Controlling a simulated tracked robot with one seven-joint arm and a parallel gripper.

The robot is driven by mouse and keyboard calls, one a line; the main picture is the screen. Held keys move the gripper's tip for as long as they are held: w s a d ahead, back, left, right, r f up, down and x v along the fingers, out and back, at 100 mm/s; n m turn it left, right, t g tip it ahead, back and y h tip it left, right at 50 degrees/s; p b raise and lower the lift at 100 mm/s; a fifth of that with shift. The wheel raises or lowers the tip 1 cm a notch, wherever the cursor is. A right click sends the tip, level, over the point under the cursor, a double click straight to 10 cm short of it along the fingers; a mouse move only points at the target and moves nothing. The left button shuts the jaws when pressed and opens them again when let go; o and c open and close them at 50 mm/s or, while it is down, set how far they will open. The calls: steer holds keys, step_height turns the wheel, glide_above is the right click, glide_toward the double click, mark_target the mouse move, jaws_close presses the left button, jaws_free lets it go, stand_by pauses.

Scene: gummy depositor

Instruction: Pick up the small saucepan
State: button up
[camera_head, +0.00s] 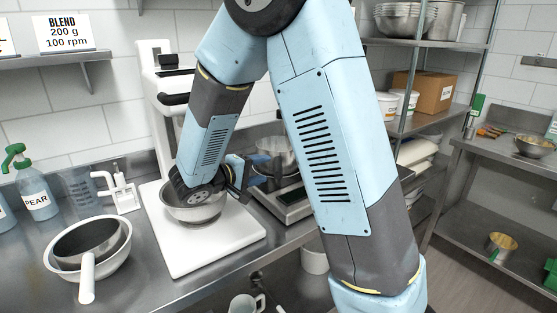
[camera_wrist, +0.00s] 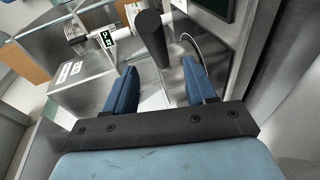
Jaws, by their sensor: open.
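The small saucepan is a steel pan with a thick black handle. In the wrist view its round metal body (camera_wrist: 198,45) is at the upper right, partly behind a finger. Its handle (camera_wrist: 151,38) stands out between my two fingers, with a gap on each side. In the head view the pan (camera_head: 274,168) sits on a flat steel appliance (camera_head: 287,203) right of the white mixer. My gripper (camera_head: 238,176) is open beside it, at its left; it also shows in the wrist view (camera_wrist: 159,68). My arm hides part of this area.
A white stand mixer (camera_head: 188,250) with a steel bowl (camera_head: 193,211) is close under my forearm. A nested bowl and white-handled pan (camera_head: 87,285) stand at the left. A spray bottle (camera_head: 36,195) is behind them. Shelves with tubs and a cardboard box (camera_head: 432,92) are at the right.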

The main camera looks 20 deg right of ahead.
mark_target(278, 166)
steer(key=shift+x, duration=3.9)
jaws_close()
